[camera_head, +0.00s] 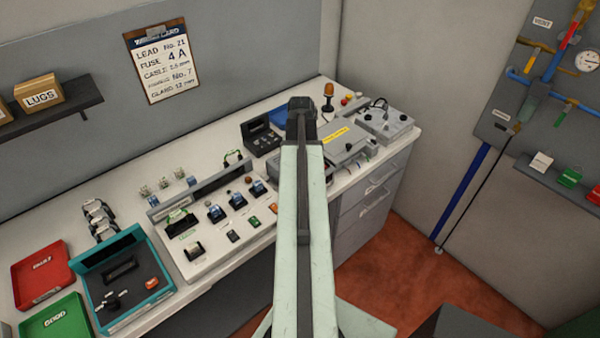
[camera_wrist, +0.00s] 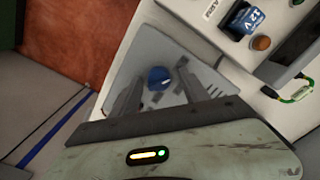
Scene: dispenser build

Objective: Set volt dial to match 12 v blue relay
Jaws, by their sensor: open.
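In the wrist view, a small round blue knob (camera_wrist: 158,78), possibly the volt dial, sits on a grey surface. My gripper (camera_wrist: 163,76) is open, with one finger on each side of the knob in the picture. I cannot tell whether the fingers touch it, and no pointer or scale on it is readable. A blue relay marked 12 V (camera_wrist: 244,18) sits in the pale panel at the upper right of the wrist view. In the head view, several blue relays (camera_head: 237,200) stand on the white panel, and my arm hides the bench part behind it.

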